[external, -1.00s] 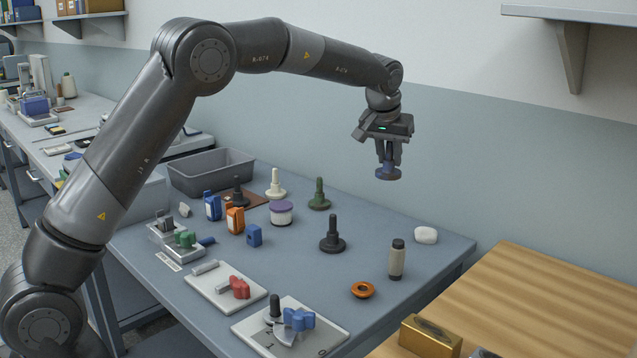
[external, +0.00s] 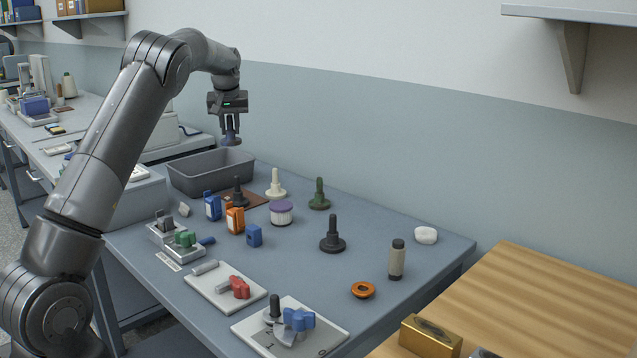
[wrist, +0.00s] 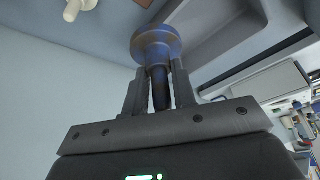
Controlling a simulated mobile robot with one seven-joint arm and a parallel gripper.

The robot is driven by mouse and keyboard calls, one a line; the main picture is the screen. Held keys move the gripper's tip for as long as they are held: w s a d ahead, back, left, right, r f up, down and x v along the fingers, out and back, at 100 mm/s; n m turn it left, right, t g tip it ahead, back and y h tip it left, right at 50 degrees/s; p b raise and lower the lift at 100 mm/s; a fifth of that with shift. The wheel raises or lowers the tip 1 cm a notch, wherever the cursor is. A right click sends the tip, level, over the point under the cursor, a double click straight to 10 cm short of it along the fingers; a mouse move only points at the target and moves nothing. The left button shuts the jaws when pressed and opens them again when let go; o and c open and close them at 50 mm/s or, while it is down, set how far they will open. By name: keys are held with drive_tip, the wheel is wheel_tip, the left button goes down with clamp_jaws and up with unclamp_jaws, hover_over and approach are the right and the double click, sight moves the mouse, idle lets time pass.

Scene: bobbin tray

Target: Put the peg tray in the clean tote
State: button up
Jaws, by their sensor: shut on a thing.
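My gripper (external: 231,126) is shut on a blue, rust-mottled piece with a round base and an upright stem (external: 231,141), which I take to be the peg tray. In the wrist view the two fingers clasp its dark stem, and its round base (wrist: 157,42) points away from the gripper. The tote (external: 181,185) is an open grey bin at the back left of the blue-grey table. The piece hangs above the tote's back right side, clear of its rim. The tote's side also shows at the top of the wrist view (wrist: 205,38). The tote's floor is mostly hidden; I see nothing in it.
Similar stemmed pieces stand near the tote: a black one (external: 238,190) on a brown mat, a cream one (external: 275,185) and a green one (external: 319,194). The wall is close behind.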

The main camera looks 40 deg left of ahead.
drive_tip(key=n, duration=0.2)
hover_over(211, 172)
drive_tip(key=s+a, duration=0.1)
drive_tip(key=a, duration=0.5)
drive_tip(key=shift+y, duration=0.3)
drive_tip(key=shift+d+f, duration=0.2)
drive_tip(key=shift+f, duration=3.5)
drive_tip(key=shift+d+f, duration=0.15)
drive_tip(key=shift+f, duration=3.55)
drive_tip(key=shift+f, duration=0.1)
drive_tip(key=o, duration=1)
